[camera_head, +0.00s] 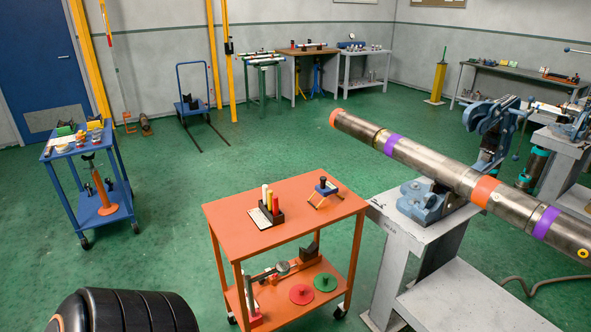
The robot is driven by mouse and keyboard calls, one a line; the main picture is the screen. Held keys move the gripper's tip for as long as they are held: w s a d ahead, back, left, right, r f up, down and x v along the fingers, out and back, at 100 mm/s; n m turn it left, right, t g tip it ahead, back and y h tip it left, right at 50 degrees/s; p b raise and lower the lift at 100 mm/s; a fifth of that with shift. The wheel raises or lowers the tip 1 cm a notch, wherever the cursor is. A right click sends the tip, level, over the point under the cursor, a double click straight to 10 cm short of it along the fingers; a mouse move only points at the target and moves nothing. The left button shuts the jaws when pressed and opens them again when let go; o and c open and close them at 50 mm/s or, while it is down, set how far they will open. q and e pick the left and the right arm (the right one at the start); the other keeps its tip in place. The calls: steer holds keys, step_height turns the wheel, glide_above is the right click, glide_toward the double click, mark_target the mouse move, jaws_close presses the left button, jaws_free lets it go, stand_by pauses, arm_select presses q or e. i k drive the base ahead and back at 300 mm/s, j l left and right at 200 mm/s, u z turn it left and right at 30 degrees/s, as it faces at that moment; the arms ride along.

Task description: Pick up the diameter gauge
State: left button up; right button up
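On the top of the orange cart (235,204), near its right side, stands a small tool with a blue body, black knob and splayed orange-tan legs (323,187); it may be the diameter gauge. On the cart's lower shelf lies a long grey tool with a round dial-like part (283,267), which could also be a gauge. I cannot tell for certain which one is the diameter gauge. Both lie free, with nothing gripping them.
A black holder with red, yellow and white markers (271,204) stands left of the blue tool. Red (302,294) and green (325,282) discs lie below. A long banded pipe (420,160) in a blue vise (425,200) is at right. Green floor is open behind the cart.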

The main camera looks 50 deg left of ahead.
mark_target(325, 188)
steer(key=u, duration=1.5)
